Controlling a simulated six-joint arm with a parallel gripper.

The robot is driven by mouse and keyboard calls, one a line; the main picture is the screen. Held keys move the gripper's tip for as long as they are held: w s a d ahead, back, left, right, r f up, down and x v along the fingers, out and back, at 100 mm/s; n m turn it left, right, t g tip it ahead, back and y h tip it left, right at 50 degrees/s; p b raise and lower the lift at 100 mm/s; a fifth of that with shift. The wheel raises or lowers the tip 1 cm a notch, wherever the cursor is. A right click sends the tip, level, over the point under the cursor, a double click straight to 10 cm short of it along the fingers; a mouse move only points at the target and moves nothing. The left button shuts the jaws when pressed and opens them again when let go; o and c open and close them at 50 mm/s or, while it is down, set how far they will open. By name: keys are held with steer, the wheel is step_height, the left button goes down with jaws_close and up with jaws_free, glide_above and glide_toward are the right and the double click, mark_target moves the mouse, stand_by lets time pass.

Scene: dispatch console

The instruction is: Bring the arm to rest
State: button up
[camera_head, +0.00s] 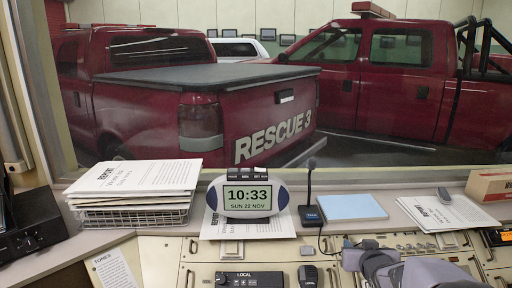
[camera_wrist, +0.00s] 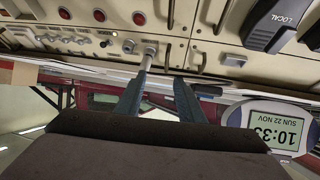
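My gripper (camera_head: 357,243) is at the lower right in the head view, low over the beige console panel (camera_head: 205,250). Its two blue-grey fingers also show in the wrist view (camera_wrist: 160,88), which looks upside down. They stand apart with a gap between them, and I see nothing held. A pale metal lever (camera_wrist: 149,53) shows near the left fingertip in that view; I cannot tell whether they touch.
A clock (camera_head: 247,194) reading 10:33 stands left of my gripper. Behind are a microphone (camera_head: 310,190), a blue pad (camera_head: 351,206) and papers (camera_head: 446,212). A paper stack (camera_head: 137,180) sits in a wire tray at left. A window shows red trucks (camera_head: 280,125).

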steer(key=s+a+f+g+p, duration=0.1)
steer(key=s+a+f+g, duration=0.2)
steer(key=s, duration=0.7)
steer(key=s+a+f+n+g+y+p, duration=0.1)
steer(key=s+a+g, duration=0.4)
steer(key=s, duration=0.6)
steer(key=s+a+f+g+y+p, duration=0.1)
steer(key=s+a+f+g, duration=0.3)
steer(key=s, duration=0.6)
steer(key=shift+s+a+f+n+g+p, duration=0.15)
steer(key=shift+a+f+n+g+p, duration=0.4)
steer(key=shift+a, duration=0.7)
steer(key=shift+r+m+t, duration=0.1)
steer(key=shift+m+t, duration=0.15)
